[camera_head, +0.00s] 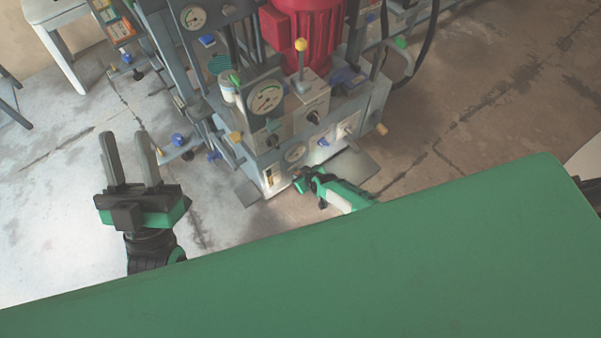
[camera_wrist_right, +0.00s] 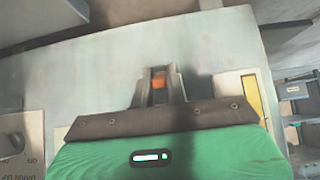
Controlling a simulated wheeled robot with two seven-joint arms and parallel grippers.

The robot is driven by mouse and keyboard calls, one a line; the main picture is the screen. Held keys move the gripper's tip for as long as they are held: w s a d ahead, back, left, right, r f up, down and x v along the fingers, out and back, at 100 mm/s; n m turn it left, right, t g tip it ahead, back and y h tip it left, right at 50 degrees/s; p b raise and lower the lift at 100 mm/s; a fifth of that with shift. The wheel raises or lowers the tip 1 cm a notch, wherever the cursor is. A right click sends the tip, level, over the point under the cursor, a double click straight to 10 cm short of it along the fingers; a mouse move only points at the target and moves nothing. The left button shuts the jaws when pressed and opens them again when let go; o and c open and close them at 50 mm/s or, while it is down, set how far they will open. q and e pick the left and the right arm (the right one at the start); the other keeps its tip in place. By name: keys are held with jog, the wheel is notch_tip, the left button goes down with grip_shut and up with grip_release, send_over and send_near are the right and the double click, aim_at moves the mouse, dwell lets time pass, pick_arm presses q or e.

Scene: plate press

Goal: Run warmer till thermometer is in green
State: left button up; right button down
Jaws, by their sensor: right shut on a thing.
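The grey press machine (camera_head: 283,130) stands ahead, with a large round dial (camera_head: 266,98) on its upper front and a smaller dial (camera_head: 296,152) below. I cannot tell which one is the thermometer, and the needles are too small to read. My right gripper (camera_head: 300,182) is at the lower front panel. In the right wrist view its fingers (camera_wrist_right: 160,88) are shut on a small orange part (camera_wrist_right: 159,80) against the pale panel (camera_wrist_right: 95,75). My left gripper (camera_head: 128,160) is open and empty, left of the machine above the floor.
A red motor housing (camera_head: 308,35) and a yellow-topped lever (camera_head: 301,46) stand on the machine. Another dial (camera_head: 193,17) is at the upper left. A white stool (camera_head: 62,45) is at the far left. The concrete floor (camera_head: 465,110) on the right is clear.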

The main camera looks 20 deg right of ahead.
pick_arm(q)
notch_tip(320, 180, down, 6)
jog(key=w+d+g+p, duration=0.1)
jog(key=w+d+g, duration=0.1)
jog(key=g, duration=0.2)
jog(key=shift+r+y, duration=0.25)
jog(key=shift+y, duration=0.15)
pick_arm(e)
jog(key=shift+r+g, duration=0.1)
jog(key=shift+g, duration=0.2)
pick_arm(q)
jog(key=shift+w, duration=0.1)
pick_arm(e)
jog(key=c, duration=1.4)
grip_release()
